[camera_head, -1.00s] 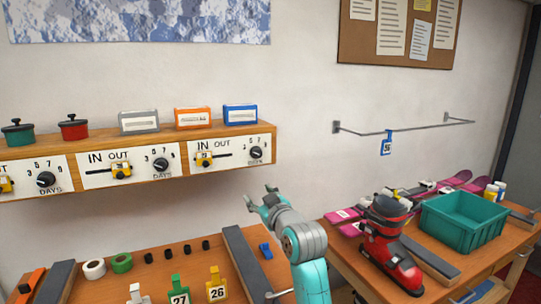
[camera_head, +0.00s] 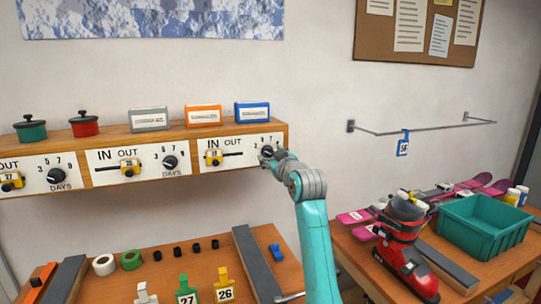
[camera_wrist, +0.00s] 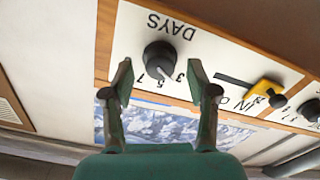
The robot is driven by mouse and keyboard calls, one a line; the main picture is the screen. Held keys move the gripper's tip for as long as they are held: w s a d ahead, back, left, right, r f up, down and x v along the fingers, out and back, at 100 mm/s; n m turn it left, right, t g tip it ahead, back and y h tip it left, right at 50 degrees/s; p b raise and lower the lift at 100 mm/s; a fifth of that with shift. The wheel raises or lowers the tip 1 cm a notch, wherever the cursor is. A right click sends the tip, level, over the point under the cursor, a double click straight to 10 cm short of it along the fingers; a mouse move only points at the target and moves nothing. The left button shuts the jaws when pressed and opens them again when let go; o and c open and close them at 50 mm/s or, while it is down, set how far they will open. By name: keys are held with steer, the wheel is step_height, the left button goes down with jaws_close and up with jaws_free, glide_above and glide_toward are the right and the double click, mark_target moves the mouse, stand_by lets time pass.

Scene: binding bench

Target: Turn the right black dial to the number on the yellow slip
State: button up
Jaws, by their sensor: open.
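The right black dial (camera_head: 267,151) is on the rightmost white panel of the wall shelf. My gripper (camera_head: 272,157) is right in front of it and partly covers it. Where the dial's mark points is unclear. A yellow slip (camera_head: 443,2) is at the pinboard's top edge, cut off by the frame; its number is unreadable.
A yellow slider tag (camera_head: 214,157) sits on the same panel, left of the dial; it also shows in the wrist view (camera_wrist: 267,92). Two similar panels with dials continue left. Boxes and pots stand on the shelf above. A workbench (camera_head: 95,293) lies below.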

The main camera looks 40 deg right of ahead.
steer(key=shift+x, duration=0.8)
jaws_close()
